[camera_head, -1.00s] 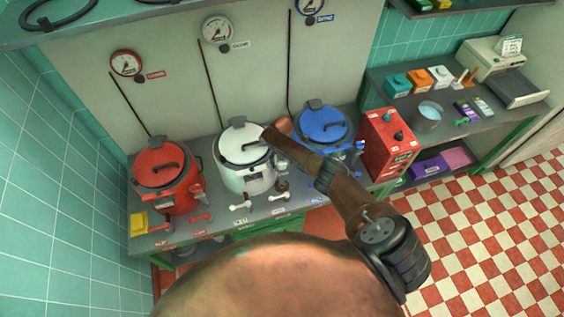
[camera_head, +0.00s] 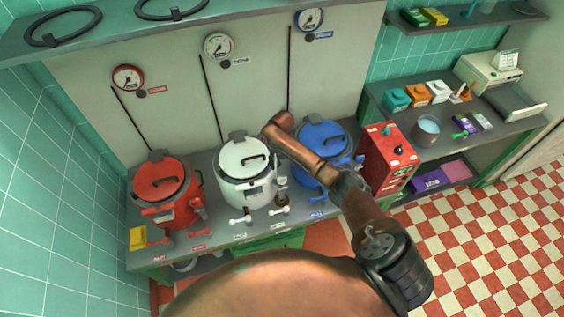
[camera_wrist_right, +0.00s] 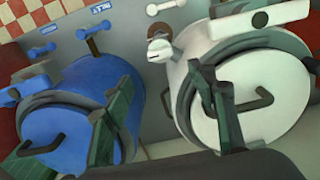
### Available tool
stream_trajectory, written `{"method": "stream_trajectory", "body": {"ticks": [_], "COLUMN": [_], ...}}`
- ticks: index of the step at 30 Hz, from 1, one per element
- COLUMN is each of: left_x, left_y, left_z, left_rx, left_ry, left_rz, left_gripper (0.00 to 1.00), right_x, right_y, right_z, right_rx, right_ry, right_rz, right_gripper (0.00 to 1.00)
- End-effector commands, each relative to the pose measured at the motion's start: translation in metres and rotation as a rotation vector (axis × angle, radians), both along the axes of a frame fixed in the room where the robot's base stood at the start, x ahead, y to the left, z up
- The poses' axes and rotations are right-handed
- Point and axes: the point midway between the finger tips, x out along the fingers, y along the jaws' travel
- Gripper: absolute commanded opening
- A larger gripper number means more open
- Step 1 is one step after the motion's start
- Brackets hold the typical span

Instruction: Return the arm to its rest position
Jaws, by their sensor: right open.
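My right arm reaches up from the lower right in the head view, and its far end is over the gap between the white kettle (camera_head: 240,190) and the blue kettle (camera_head: 312,172). That arm hides its own gripper there. In the right wrist view, my right gripper (camera_wrist_right: 160,108) has its two dark green fingers spread wide with nothing between them. One finger overlaps the blue kettle (camera_wrist_right: 75,90), the other the white kettle (camera_wrist_right: 262,110). I cannot tell how high above the lids they are. My left gripper is not in view.
A red kettle (camera_head: 162,182) stands at the left of the counter. A red box (camera_head: 388,165) with knobs stands right of the blue kettle. Gauges hang on the wall behind, below a shelf (camera_head: 120,22). The checkered floor (camera_head: 480,240) at right is open.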

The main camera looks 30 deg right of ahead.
Motion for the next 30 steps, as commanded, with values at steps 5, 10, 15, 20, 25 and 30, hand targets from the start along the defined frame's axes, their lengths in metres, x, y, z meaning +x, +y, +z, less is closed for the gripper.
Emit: {"method": "stream_trajectory", "body": {"ticks": [5, 10, 15, 20, 25, 30], "left_x": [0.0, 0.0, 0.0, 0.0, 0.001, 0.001], "left_y": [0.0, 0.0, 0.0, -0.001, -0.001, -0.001], "left_z": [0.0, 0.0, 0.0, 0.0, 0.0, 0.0], "left_rx": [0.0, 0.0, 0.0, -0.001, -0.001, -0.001], "left_ry": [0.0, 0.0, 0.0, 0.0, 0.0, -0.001], "left_rz": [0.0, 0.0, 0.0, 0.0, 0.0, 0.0], "left_gripper": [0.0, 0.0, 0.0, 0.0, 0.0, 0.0], "right_x": [0.0, 0.0, 0.0, 0.0, -0.019, -0.078], "right_y": [0.0, 0.0, 0.0, 0.0, 0.013, 0.052], "right_z": [0.009, 0.01, 0.01, 0.01, -0.009, -0.049], "right_rx": [0.0, 0.0, 0.0, 0.0, 0.009, 0.038], "right_ry": [0.0, 0.0, 0.0, 0.0, 0.001, -0.031], "right_rz": [-0.001, -0.001, 0.0, 0.0, 0.047, 0.181], "right_gripper": [0.52, 0.52, 0.52, 0.52, 0.52, 0.52]}}
